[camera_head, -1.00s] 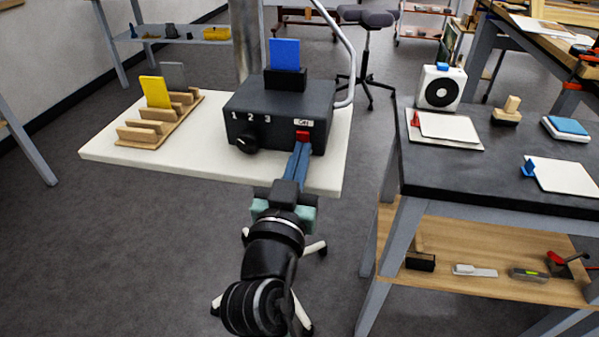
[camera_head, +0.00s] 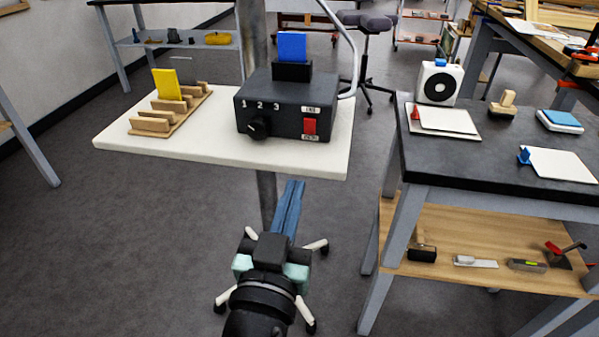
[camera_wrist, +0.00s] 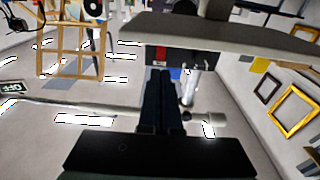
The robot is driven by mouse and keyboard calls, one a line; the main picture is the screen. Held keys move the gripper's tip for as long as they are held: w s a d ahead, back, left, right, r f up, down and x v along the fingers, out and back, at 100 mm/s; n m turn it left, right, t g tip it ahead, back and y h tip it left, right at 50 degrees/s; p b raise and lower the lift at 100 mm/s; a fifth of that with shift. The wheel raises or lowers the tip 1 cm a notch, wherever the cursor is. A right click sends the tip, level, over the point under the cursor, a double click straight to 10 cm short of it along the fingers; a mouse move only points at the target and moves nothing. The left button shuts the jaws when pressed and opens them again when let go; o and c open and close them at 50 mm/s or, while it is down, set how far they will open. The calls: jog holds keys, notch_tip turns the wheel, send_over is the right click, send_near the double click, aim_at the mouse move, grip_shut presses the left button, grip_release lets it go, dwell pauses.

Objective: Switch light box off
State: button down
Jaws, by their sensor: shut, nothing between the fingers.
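A dark box (camera_head: 284,103), which I take for the light box, stands on a white tabletop (camera_head: 215,157). Its front has the numbers 1 2 3, a black knob (camera_head: 258,128) and a red switch (camera_head: 310,128) with small labels above and below, too small to read surely. I cannot tell which way the switch is set. My gripper (camera_head: 293,185), with blue fingers, is shut and empty. It is apart from the box, in front of and below the tabletop's front edge. In the wrist view, the fingers (camera_wrist: 160,76) point towards the red switch (camera_wrist: 161,53).
A blue card (camera_head: 292,46) stands in a holder on the box. A wooden rack (camera_head: 168,112) with a yellow card (camera_head: 167,84) is at left. A dark workbench (camera_head: 480,150) with several items stands at right. Floor between tabletop and bench is open.

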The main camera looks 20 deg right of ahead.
jog(key=shift+v, duration=1.15)
jog(key=w+a+r+n+t+y, duration=0.1)
jog(key=a+r+t+y, duration=0.15)
jog(key=r, duration=0.65)
jog(key=w+a+r+n+t+y, duration=0.1)
jog(key=a+r+t, duration=0.2)
jog(key=r, duration=0.6)
jog(key=s+a+r+n+t+y, duration=0.3)
jog(key=s+r+y, duration=0.1)
jog(key=r, duration=0.4)
jog(key=s+a+r+n+t+y, duration=0.2)
jog(key=s+a+r+t+y, duration=0.1)
jog(key=r, duration=0.6)
notch_tip(320, 180, up, 25)
jog(key=p, duration=2.5)
jog(key=shift+a+p, duration=0.15)
jog(key=shift+p, duration=0.25)
